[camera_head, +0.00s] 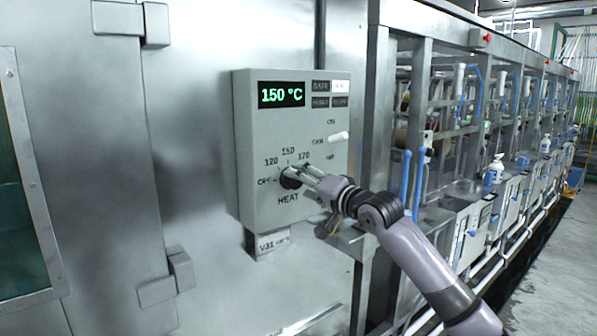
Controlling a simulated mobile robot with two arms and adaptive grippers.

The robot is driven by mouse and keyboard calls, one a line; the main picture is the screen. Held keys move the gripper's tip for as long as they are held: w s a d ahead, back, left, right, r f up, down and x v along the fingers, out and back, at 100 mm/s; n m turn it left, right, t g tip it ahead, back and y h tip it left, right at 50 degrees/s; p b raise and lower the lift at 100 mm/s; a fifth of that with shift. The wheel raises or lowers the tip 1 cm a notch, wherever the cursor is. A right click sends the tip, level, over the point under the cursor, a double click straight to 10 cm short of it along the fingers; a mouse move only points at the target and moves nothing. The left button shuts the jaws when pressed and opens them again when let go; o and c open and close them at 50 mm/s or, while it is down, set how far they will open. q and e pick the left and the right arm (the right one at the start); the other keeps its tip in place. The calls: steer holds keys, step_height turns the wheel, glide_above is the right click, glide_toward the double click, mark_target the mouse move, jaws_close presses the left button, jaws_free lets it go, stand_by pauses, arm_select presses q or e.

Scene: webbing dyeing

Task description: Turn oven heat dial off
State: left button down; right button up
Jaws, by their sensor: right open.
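The heat dial (289,180) is a dark round knob low on the front of a grey control box (258,215). Marks around it read OFF at the left, then 120, 150 and 170, with HEAT below. The green display (281,95) above reads 150 °C. My right gripper (303,175) reaches in from the right, with its open fingers at the dial. The fingers partly cover the dial's right side, so I cannot tell whether they touch it or exactly where its pointer stands. My left gripper is out of view.
A white lever switch (338,137) sits above and right of the dial, with small label tiles above it. The steel oven wall (190,120) surrounds the box. A row of machine frames with blue handles (405,178) recedes at the right beside open floor (560,270).

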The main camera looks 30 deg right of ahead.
steer(key=shift+w, duration=1.15)
steer(key=shift+a, duration=0.1)
steer(key=shift+c, duration=0.3)
steer(key=shift+p, duration=0.3)
steer(key=c, duration=1.1)
